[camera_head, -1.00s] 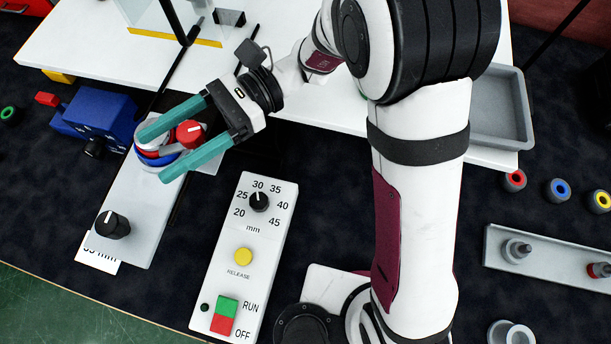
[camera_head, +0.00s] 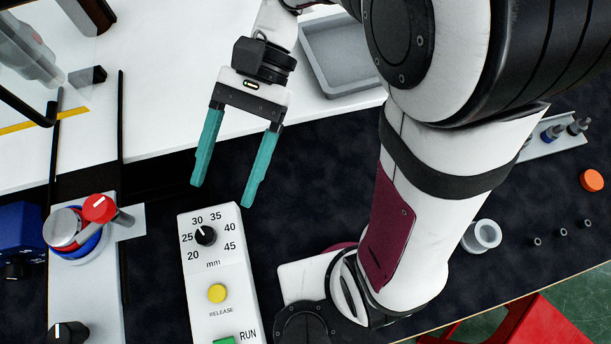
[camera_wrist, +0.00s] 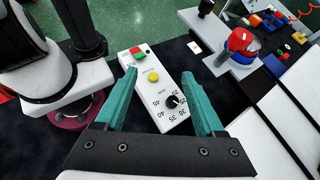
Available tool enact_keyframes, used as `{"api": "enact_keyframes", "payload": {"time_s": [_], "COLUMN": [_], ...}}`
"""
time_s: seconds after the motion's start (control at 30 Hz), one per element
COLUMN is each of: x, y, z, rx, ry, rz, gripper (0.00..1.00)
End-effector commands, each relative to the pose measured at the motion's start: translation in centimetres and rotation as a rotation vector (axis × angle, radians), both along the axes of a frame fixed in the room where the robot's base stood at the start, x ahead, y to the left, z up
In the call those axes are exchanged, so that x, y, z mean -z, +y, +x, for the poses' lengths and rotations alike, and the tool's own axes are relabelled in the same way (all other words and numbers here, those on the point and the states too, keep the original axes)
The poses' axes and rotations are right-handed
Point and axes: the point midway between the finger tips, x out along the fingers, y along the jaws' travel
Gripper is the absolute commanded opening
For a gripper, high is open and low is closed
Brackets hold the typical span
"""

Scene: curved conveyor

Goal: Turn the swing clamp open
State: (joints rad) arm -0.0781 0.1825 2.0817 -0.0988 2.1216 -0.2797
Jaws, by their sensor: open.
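The swing clamp (camera_head: 99,208), with a round red top and a grey lever, stands at the far left in the head view. Beside it is a stack of blue, red and white rings (camera_head: 90,247) with a silver disc over it; I cannot tell exactly how far the clamp reaches across the stack. The stack and the red top also show at upper right in the wrist view (camera_wrist: 241,42). My gripper (camera_head: 221,194) is open and empty, right of the clamp and apart from it, above the dark floor near the control panel.
The control panel (camera_head: 223,270) has a black dial, a yellow RELEASE button and a green button. A black knob (camera_head: 68,333) sits on the clamp's plate. A white table (camera_head: 150,110) with a grey tray (camera_head: 345,60) lies behind. Dark floor between panel and table is clear.

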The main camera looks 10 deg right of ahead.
Motion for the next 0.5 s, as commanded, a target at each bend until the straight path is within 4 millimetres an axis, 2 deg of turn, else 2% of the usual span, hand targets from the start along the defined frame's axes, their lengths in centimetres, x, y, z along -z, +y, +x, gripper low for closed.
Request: {"api": "enact_keyframes", "payload": {"time_s": [0.1, 0.23, 0.4, 0.5], "x": [1.0, 2.6, 4.6, 5.3], "y": [-2.4, -5.4, -8.8, -10.0], "z": [-1.9, -3.4, -4.1, -4.1], "rx": [-0.018, -0.029, -0.027, -0.020], "ry": [-0.170, -0.374, -0.617, -0.716], "rz": [-0.097, -0.218, -0.357, -0.411], "gripper": [0.71, 0.71, 0.71, 0.71]}}
